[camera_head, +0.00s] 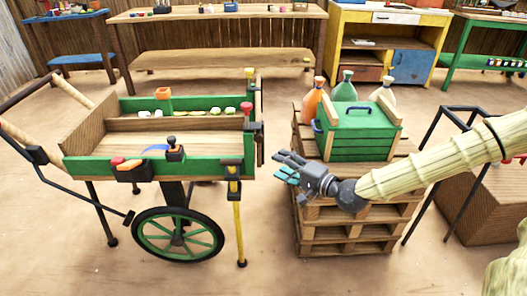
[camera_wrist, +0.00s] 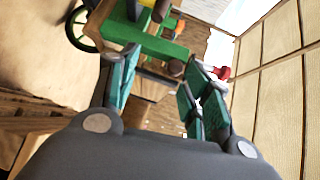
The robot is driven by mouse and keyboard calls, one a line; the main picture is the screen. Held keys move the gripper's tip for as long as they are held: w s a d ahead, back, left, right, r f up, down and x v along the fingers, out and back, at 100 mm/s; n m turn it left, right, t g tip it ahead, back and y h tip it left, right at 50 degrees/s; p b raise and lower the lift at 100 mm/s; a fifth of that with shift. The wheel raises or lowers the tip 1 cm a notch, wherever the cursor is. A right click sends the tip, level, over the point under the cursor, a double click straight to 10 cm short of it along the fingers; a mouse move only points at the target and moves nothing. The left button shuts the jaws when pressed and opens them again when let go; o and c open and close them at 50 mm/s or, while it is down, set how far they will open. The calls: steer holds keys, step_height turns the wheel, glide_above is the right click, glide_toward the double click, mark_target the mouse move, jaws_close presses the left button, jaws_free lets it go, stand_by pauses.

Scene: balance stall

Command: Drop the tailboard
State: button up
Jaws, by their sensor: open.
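The cart (camera_head: 90,167) has green side boards and a wooden bed, with its right end facing my gripper. The tailboard (camera_head: 261,143) at that end shows nearly edge-on and appears upright. In the wrist view, the cart's green board (camera_wrist: 160,45) lies beyond the open fingers, and a red knob (camera_wrist: 222,72) shows beside the right finger.
A pallet stack (camera_head: 345,230) stands right of the cart, under my gripper, bearing a green crate (camera_head: 358,135) and several bottles (camera_head: 347,84). A yellow prop (camera_head: 239,225) hangs at the cart's near right corner. A wheel (camera_head: 178,234) is below. Benches line the back; open floor lies between.

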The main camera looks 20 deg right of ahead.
mark_target(261, 140)
steer(key=shift+m+t+y, duration=0.3)
steer(key=shift+t, duration=0.4)
steer(key=shift+w+a+r+b, duration=0.4)
steer(key=shift+w+a+b, duration=0.15)
steer(key=shift+w, duration=1.2)
steer(key=shift+w+a+r+b, duration=0.45)
steer(key=shift+w+a+b, duration=0.05)
steer(key=shift+w, duration=1.25)
steer(key=shift+w+a+r+b, duration=0.4)
steer(key=shift+w+a+b, duration=0.15)
steer(key=shift+w, duration=1.2)
jaws_close()
